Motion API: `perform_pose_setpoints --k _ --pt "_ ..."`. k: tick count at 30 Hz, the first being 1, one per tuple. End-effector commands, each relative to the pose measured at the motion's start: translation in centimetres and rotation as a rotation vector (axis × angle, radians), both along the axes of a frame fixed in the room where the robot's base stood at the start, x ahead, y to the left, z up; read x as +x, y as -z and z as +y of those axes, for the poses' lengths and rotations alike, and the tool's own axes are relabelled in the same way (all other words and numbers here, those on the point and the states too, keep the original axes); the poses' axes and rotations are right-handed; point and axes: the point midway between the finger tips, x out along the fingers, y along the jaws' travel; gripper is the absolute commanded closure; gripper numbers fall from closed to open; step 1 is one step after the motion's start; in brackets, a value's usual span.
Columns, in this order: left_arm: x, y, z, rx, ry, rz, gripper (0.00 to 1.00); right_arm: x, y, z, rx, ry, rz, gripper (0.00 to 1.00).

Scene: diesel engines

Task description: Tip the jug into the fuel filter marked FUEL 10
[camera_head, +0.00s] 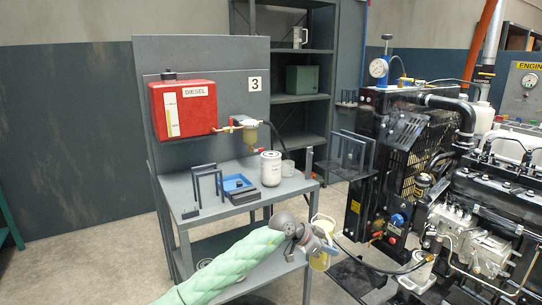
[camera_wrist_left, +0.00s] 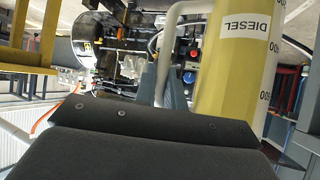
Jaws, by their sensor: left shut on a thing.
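My left gripper (camera_head: 326,246) is shut on the handle of the jug (camera_head: 321,261), which is partly behind it and looks about upright, beside the bench and below its top. In the left wrist view the jug (camera_wrist_left: 236,65) is large, yellow and labelled DIESEL, with a pale handle by my gripper (camera_wrist_left: 160,85). A white filter canister (camera_head: 270,169) stands upright on the bench top, up and left of my gripper. Its small print is too small to read, so I cannot confirm FUEL 10. My right gripper is not in view.
The grey bench (camera_head: 235,212) also carries a blue tray (camera_head: 236,184), dark frames and a clear cup (camera_head: 288,168). A red diesel tank (camera_head: 183,109) and a fuel bowl (camera_head: 249,132) hang on the panel above. A black engine (camera_head: 480,190) stands to the right.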

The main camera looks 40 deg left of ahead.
Motion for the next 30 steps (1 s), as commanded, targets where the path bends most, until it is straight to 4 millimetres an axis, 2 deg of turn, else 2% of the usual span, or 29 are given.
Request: perform_pose_setpoints --k 3,15,24,30 --pt "-1.8 -1.5 -2.0 0.0 0.03 -0.004 1.0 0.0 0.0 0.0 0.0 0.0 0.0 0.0" --pt "-7.5 -5.5 -7.9 0.0 0.117 -0.004 1.0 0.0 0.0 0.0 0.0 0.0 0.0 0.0" --pt "-10.3 -7.5 -10.7 0.002 0.156 -0.007 1.0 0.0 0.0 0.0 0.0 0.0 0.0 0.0" --pt "-10.9 -7.9 -11.3 0.004 0.165 -0.007 1.0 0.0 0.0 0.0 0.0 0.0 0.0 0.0"
